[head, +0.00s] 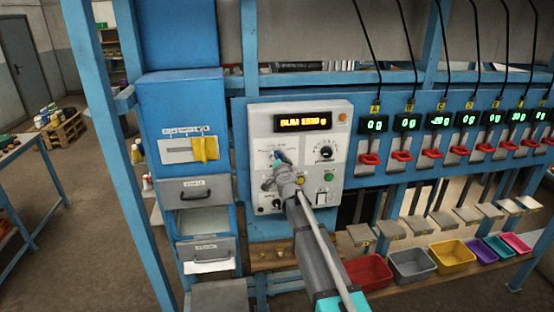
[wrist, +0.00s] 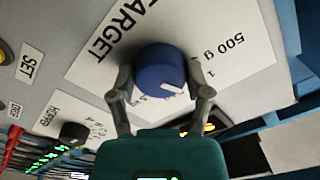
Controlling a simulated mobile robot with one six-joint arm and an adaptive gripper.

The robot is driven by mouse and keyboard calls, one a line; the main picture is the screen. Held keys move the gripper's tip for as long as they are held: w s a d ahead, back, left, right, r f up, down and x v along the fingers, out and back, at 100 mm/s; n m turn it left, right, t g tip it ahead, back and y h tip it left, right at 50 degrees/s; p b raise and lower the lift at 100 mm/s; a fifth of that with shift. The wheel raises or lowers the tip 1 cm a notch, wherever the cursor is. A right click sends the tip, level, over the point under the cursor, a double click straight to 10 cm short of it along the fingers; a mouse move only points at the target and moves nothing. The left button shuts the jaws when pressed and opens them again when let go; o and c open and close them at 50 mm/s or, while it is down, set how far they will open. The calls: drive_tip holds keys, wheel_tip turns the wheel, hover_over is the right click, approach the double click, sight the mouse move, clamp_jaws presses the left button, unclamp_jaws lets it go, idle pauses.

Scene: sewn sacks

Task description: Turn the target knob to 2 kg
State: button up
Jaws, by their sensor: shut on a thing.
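The target knob is a round blue knob (wrist: 160,68) with a white mark, which shows toward its lower right in the wrist view. A white plate (wrist: 240,45) printed "TARGET", "500 g" and a "1" lies around it; the rest of its scale is hidden. My gripper (wrist: 158,92) is shut on the knob, one finger on each side. In the head view my gripper (head: 280,168) reaches the left part of the grey control panel (head: 340,165) and hides most of the knob. The panel's amber display (head: 303,121) is lit, its small text hard to read.
The panel also carries a black knob (head: 326,153), a green button (head: 328,177) and a white switch (head: 321,199) close to my gripper. Scale units with red clamps (head: 369,159) stand to the right, above coloured bins (head: 368,272). A blue cabinet (head: 178,105) stands left.

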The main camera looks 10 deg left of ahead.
drive_tip(key=shift+m, duration=0.4)
drive_tip(key=m, duration=0.3)
drive_tip(key=shift+m, duration=2)
drive_tip(key=o, duration=1.2)
drive_tip(key=shift+w, duration=0.1)
drive_tip(key=shift+c, duration=0.2)
